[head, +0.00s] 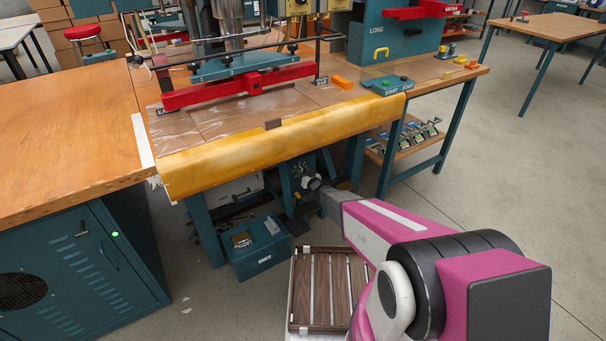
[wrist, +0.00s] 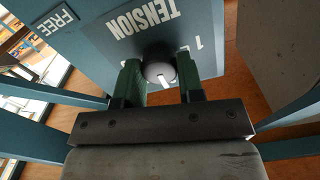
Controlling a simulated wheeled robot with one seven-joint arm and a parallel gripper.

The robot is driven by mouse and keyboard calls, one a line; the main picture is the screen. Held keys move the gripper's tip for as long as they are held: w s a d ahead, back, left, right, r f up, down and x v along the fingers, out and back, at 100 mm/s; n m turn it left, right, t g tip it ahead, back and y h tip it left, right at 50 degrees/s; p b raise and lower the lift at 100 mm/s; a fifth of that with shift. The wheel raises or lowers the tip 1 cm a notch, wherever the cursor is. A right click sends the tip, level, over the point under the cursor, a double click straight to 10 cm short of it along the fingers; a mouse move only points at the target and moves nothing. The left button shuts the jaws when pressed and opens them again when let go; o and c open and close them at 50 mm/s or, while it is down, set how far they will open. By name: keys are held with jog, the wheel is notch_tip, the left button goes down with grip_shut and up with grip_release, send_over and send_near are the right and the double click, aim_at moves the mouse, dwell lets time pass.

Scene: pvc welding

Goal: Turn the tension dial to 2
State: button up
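The tension dial (wrist: 160,68) is a round dark grey knob with a white pointer mark, on a blue-grey panel (wrist: 97,28). The word TENSION is printed beside it, with a 1 at its upper right. Another mark at its left is mostly hidden by a finger. My gripper (wrist: 161,72) has its two green fingers on either side of the knob, close against it in the wrist view. In the head view my pink arm reaches down under the front of the machine table, and the dial cannot be made out there.
Blue table legs (head: 205,228) and a teal box (head: 258,248) stand at the left of my arm. A slatted wooden crate (head: 328,290) sits below it. Open floor lies to the right.

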dwell(0.3)
jog(key=shift+s+n, duration=0.1)
jog(key=shift+n, duration=4.2)
jog(key=o, duration=0.9)
jog(key=shift+o, duration=0.2)
jog(key=v, duration=1)
jog(key=shift+s+d, duration=0.25)
jog(key=shift+s, duration=0.1)
